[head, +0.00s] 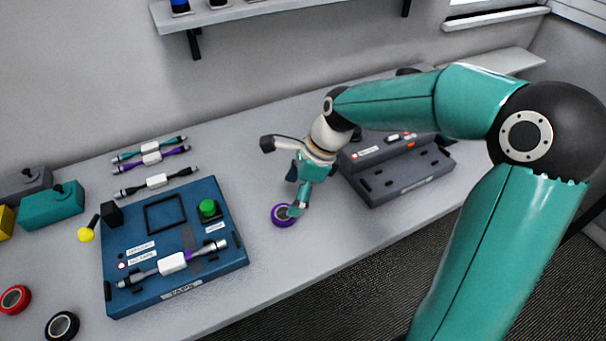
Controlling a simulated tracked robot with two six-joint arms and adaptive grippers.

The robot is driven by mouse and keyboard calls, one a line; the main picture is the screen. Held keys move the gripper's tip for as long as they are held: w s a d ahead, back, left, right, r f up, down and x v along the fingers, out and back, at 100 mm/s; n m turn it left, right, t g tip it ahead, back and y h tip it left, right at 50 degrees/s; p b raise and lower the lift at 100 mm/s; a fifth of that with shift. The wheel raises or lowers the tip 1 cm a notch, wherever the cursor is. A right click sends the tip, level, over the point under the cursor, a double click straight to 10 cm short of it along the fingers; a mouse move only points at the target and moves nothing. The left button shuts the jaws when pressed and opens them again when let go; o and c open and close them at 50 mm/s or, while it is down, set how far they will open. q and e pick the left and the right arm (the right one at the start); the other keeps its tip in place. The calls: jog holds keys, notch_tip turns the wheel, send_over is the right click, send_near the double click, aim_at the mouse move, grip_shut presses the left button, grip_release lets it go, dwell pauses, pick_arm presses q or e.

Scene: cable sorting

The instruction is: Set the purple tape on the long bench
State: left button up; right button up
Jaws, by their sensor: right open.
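The purple tape (284,215) is a small roll with a pale centre. It lies on the grey long bench (290,265), just right of the blue taping station. My right gripper (290,211) points down at the tape, its fingertips at the roll's right edge and covering a little of it. The gripper is open; whether a finger touches the roll cannot be made out. My left gripper is not in view.
The blue station (235,255) holds a white-bodied cable (172,263) and a green button (208,208). Several cables (152,158) lie behind it. Red (15,299) and black (62,326) rolls lie at front left. A dark grey station (395,183) stands right of my gripper.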

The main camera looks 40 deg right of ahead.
jog(key=v, duration=0.5)
jog(key=shift+r, duration=0.2)
dwell(0.3)
